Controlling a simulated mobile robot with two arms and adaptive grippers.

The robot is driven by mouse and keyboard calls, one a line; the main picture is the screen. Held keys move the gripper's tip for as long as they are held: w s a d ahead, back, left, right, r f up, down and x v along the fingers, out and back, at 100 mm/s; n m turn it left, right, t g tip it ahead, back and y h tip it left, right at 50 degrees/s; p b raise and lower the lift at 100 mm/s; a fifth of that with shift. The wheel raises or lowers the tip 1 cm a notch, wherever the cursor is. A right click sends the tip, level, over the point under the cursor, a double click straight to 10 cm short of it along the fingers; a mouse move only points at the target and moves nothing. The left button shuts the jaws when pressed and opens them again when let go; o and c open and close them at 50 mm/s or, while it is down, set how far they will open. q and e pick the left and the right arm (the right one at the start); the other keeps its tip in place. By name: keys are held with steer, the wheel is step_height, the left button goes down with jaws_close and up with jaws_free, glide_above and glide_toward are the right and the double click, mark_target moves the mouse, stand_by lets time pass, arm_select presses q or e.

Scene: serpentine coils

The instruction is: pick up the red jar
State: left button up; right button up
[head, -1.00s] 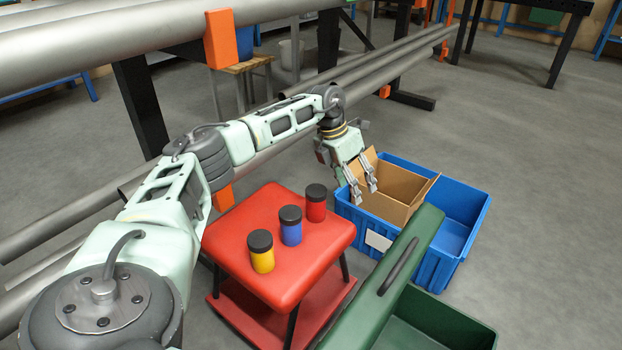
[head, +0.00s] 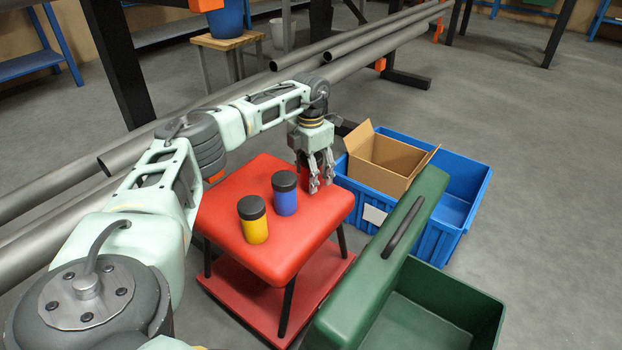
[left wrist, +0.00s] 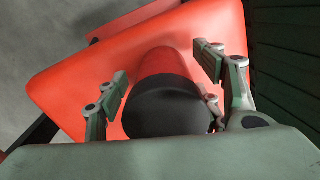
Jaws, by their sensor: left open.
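The red jar (left wrist: 168,66) with a black lid (left wrist: 165,105) shows in the left wrist view, between the open fingers of my left gripper (left wrist: 160,75). In the head view my left gripper (head: 320,183) points down over the far right corner of the red stool (head: 262,255). The gripper hides most of the red jar there; only a bit of red shows behind the fingers. I cannot tell whether a finger touches the jar. A blue jar (head: 285,203) and a yellow jar (head: 254,230), both with black lids, stand on the stool to the left. My right gripper is not in view.
A blue crate (head: 448,245) holding an open cardboard box (head: 385,158) stands right of the stool. An open green toolbox (head: 480,310) is in front of it. Metal pipes (head: 60,205) run behind my arm. Bare floor lies at the right.

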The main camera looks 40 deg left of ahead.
arm_select(q)
steer(key=shift+f, duration=0.15)
jaws_close()
stand_by(0.6)
